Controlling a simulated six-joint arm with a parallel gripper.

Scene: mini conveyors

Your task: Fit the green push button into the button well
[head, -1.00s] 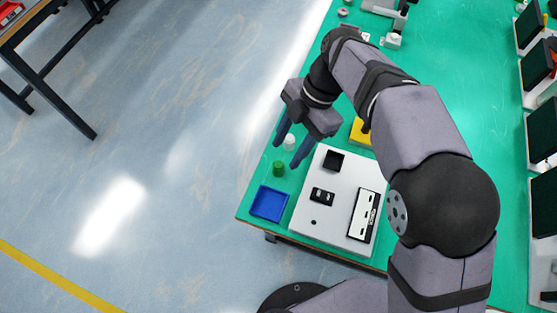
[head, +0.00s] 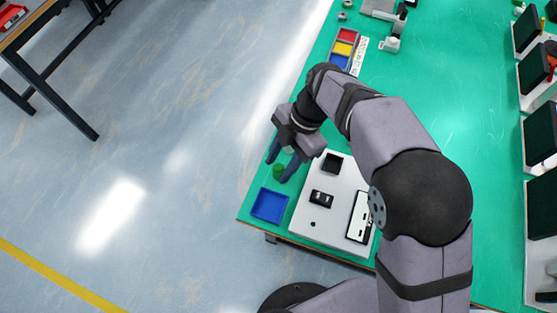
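The green push button (head: 278,171) stands on the green table just behind the blue tray. My gripper (head: 280,170) points down over it, with one finger on the left and the other on the right of the button. The fingers are apart; I cannot tell whether they touch the button. The light grey panel (head: 295,222) lies to the right. It carries a dark square recess (head: 332,162), a black rocker part (head: 321,198), a white strip module (head: 359,216) and a small dark round hole (head: 313,224). I cannot tell which opening is the button well.
A blue square tray (head: 269,205) sits at the table's front left corner and looks empty. A bin with red, yellow and blue compartments (head: 345,48) stands further back. Several dark screens (head: 540,135) line the right side. The table's left edge is close to my gripper.

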